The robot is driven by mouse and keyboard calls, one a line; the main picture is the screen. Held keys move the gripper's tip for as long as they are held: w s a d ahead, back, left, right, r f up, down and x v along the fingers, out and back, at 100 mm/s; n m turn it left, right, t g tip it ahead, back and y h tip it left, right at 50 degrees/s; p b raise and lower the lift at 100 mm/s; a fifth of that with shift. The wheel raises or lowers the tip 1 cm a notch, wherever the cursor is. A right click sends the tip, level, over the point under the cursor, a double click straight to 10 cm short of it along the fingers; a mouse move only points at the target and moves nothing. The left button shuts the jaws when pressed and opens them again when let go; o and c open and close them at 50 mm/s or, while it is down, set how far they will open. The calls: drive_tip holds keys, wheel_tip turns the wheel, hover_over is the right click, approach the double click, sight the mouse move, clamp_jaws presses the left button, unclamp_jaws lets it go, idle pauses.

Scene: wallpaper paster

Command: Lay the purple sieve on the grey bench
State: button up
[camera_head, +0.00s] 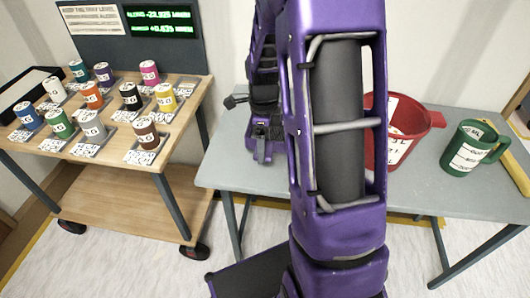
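The grey bench (234,174) stands at the centre and right. My purple arm crosses the middle of the view and hides part of the bench. My gripper (262,151) hangs at the far end of the arm, over the left part of the bench. Its fingers are small and partly dark, so I cannot tell whether they are open or shut, or whether anything is held. I cannot make out the purple sieve; it may be hidden behind my arm.
A red bucket (411,125) and a green jug (470,150) stand on the bench's right part. A wooden cart (110,185) at left carries several labelled cans and a dark display board (110,22). The bench's front left surface looks clear.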

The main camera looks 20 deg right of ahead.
drive_tip(key=shift+f, duration=1.45)
drive_tip(key=shift+f+b, duration=0.15)
drive_tip(key=shift+b, duration=0.15)
drive_tip(key=o, duration=1.3)
wheel_tip(320, 180, up, 12)
drive_tip(key=shift+r+p, duration=0.15)
drive_tip(key=shift+p, duration=1.1)
